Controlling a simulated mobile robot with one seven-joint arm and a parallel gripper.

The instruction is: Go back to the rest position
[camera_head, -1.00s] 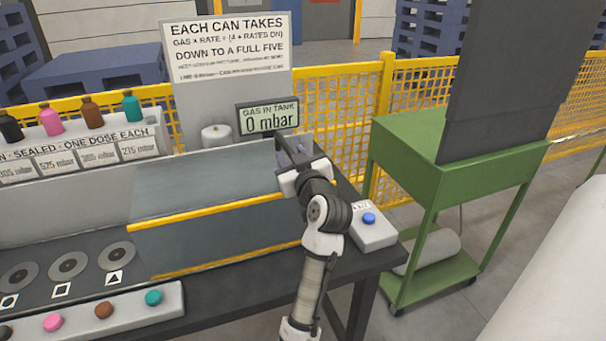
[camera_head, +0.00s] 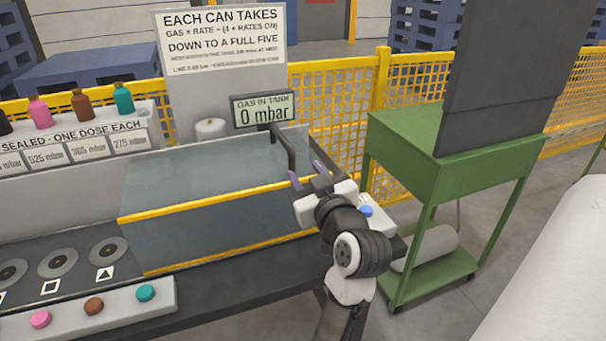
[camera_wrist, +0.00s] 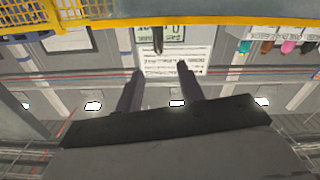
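My gripper (camera_head: 306,177) is raised over the right end of the bench in the head view, beside the glass-fronted tank box (camera_head: 215,195). Its two fingers stand apart with nothing between them. The wrist view also shows my gripper (camera_wrist: 160,72) with a clear gap between its fingertips. A dark bent lever (camera_head: 284,145) at the box's back right corner shows just behind the fingertips. The display (camera_head: 264,110) reads "GAS IN TANK 0 mbar". A blue button (camera_head: 366,211) on a white box is partly hidden behind my gripper.
A green cart (camera_head: 450,160) with a dark panel stands right of the bench. Yellow mesh fence (camera_head: 340,105) runs behind. Colored bottles (camera_head: 82,105) stand on the left shelf, and several colored buttons (camera_head: 93,306) line the front left. Open floor lies between bench and cart.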

